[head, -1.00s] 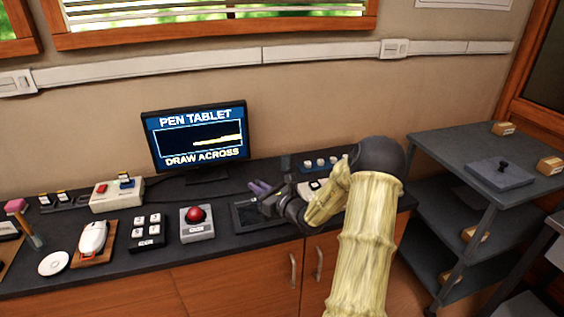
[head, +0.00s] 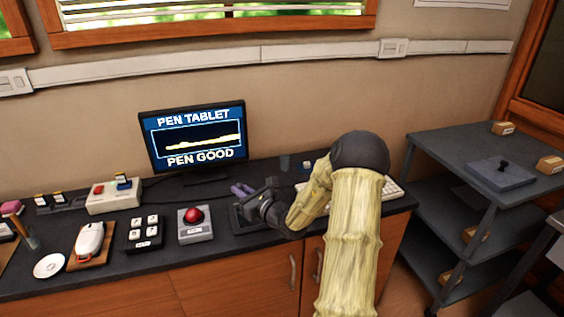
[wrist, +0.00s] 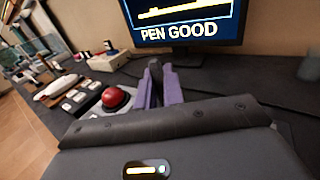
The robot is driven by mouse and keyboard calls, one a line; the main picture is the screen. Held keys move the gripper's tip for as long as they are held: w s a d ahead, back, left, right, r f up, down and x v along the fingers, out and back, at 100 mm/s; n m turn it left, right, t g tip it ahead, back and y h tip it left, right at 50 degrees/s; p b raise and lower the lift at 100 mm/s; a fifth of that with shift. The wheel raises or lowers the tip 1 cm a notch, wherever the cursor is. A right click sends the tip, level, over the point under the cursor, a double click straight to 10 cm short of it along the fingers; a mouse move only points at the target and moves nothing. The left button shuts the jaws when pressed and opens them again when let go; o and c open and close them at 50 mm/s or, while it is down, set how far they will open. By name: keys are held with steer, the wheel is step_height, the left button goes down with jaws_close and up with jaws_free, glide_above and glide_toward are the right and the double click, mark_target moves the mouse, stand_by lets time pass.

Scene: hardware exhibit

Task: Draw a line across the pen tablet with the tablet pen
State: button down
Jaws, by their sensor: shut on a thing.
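The pen tablet (head: 237,223) is a dark, flat pad on the counter, mostly covered by my gripper in the head view. My gripper (head: 241,190), with purple fingers, is over the tablet's back part. In the wrist view, the fingers (wrist: 160,88) are close together around a slim dark thing, which I take to be the tablet pen (wrist: 156,74). Its tip is hidden, so I cannot tell whether it touches the tablet. The monitor (head: 195,135) shows a yellow line across its box and the words "PEN GOOD"; it also shows in the wrist view (wrist: 185,45).
A red button box (head: 194,224) stands just left of the tablet, with a four-key pad (head: 146,232) and a mouse (head: 89,240) further left. A white keyboard (head: 392,190) lies right, partly behind my arm. A grey cart (head: 470,150) stands right of the counter.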

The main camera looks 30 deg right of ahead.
step_height(320, 180, up, 8)
steer(key=a+p, duration=0.2)
steer(key=p, duration=0.3)
steer(key=shift+w, duration=0.25)
stand_by(0.8)
